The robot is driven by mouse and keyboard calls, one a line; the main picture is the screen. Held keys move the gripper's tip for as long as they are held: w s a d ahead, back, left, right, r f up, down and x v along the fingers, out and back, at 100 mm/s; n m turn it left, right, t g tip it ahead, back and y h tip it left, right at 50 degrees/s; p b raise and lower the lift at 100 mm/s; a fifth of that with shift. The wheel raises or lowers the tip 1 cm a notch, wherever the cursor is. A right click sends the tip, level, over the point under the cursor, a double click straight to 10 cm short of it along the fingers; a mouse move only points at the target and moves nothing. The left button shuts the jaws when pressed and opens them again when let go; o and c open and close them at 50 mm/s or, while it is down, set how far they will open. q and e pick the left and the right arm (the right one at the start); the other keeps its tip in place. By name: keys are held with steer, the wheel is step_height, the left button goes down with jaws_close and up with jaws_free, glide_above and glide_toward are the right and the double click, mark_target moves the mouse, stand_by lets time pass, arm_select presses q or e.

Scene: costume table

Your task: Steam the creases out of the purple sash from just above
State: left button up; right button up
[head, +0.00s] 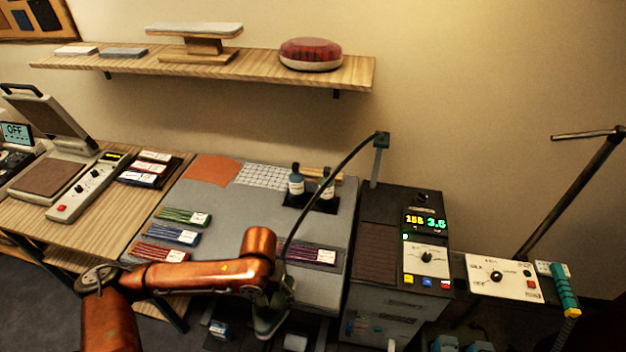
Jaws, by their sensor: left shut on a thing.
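The purple sash (306,255) lies folded flat with a white label at its right end, on the right part of the grey table mat (225,240). My left gripper (270,299) is shut on a grey-green iron (272,324), with its body partly hidden by the gripper. A dark hose rises from the iron to a post at the back. The iron shows just left of and nearer than the sash; part of the sash's left end is hidden by my arm and the hose. I cannot tell the height of the iron. My right gripper is not in view.
Green (183,216), blue (173,235) and red (158,253) sashes lie at left on the mat. Two dark bottles (296,184) stand at its back. A steam station (425,250) with a lit display stands right. A teal-handled tool (565,291) hangs far right.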

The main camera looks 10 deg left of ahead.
arm_select(q)
steer(key=w+d+r, duration=0.1)
steer(key=w+r, duration=0.1)
steer(key=w, duration=1)
steer(key=w+r, duration=0.2)
steer(key=w, duration=0.9)
steer(key=shift+w+d+f, duration=0.1)
steer(key=shift+f, duration=2.75)
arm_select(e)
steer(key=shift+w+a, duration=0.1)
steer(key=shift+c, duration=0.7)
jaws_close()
